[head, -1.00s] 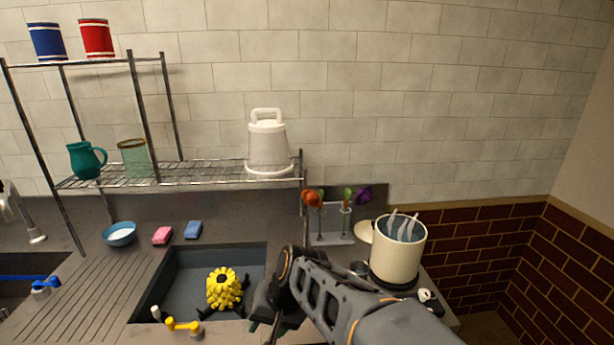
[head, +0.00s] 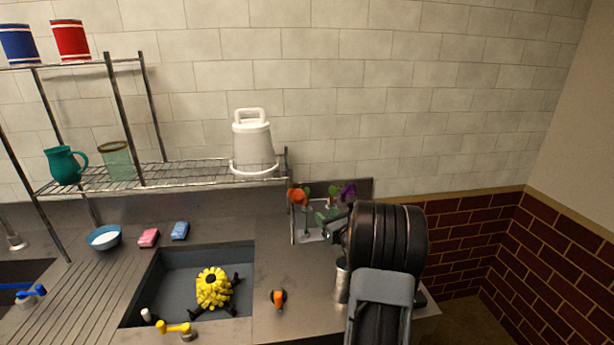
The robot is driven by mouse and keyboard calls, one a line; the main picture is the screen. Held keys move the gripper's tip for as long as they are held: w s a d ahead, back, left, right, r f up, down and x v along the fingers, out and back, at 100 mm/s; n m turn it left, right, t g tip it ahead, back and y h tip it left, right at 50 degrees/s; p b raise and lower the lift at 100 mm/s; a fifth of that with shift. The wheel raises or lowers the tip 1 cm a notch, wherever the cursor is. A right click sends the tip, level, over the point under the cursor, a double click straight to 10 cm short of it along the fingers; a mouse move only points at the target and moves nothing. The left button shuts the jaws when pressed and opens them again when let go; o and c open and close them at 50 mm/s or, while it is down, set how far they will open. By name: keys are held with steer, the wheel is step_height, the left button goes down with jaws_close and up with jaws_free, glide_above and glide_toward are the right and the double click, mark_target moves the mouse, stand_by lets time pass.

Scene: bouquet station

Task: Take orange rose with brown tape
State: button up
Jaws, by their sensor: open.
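The orange rose (head: 298,197) stands upright in a small clear holder (head: 312,236) at the back of the counter, right of the sink. A purple flower (head: 348,191) stands to its right. Any brown tape on a stem is too small to make out. My gripper (head: 331,216) is open, at the right side of the holder in the picture, close to the purple flower and right of the orange rose. My arm hides part of the holder's right side. I cannot tell whether the fingers touch a stem.
A wire shelf (head: 205,172) with a white lidded container (head: 252,142) stands behind, its post just left of the flowers. The sink (head: 170,275) holds a yellow knobbly object (head: 214,288). A small orange-black item (head: 278,298) lies on the counter.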

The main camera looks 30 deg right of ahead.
mark_target(307, 206)
steer(key=shift+w+d+r+p, duration=0.15)
steer(key=shift+w+p, duration=0.8)
steer(key=shift+w, duration=2.15)
steer(key=shift+w+d+p, duration=0.2)
steer(key=shift+w+p, duration=0.7)
steer(key=shift+w, duration=2.2)
steer(key=shift+c, duration=0.2)
steer(key=c, duration=0.8)
